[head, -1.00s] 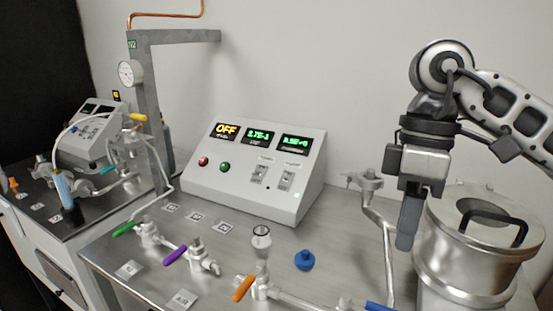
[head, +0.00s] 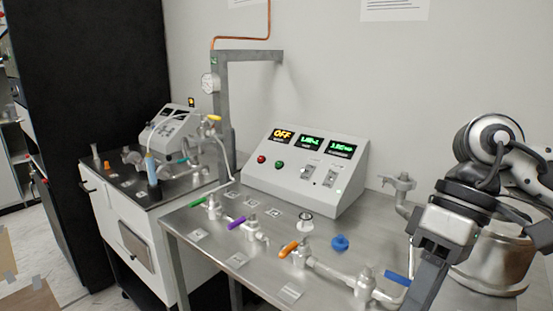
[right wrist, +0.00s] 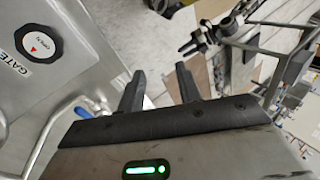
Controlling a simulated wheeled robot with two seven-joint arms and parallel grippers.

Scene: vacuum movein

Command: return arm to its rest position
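My right arm comes in from the right in the head view, with its right gripper (head: 425,290) pointing down at the lower right edge, in front of the steel vessel (head: 492,262). Its fingertips are cut off there. In the right wrist view the two dark fingers of the right gripper (right wrist: 160,82) stand apart with nothing between them. A plate with a black round knob (right wrist: 42,43), marked OPEN and GATE, is left of the fingers, apart from them. My left gripper is not seen in the head view.
The steel bench (head: 215,262) carries a control box (head: 300,185), a blue knob (head: 340,243) and pipes with green, purple, orange and blue valve handles. A grey post (head: 224,115) stands behind. A second bench (head: 105,195) is at left. Floor shows at far left.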

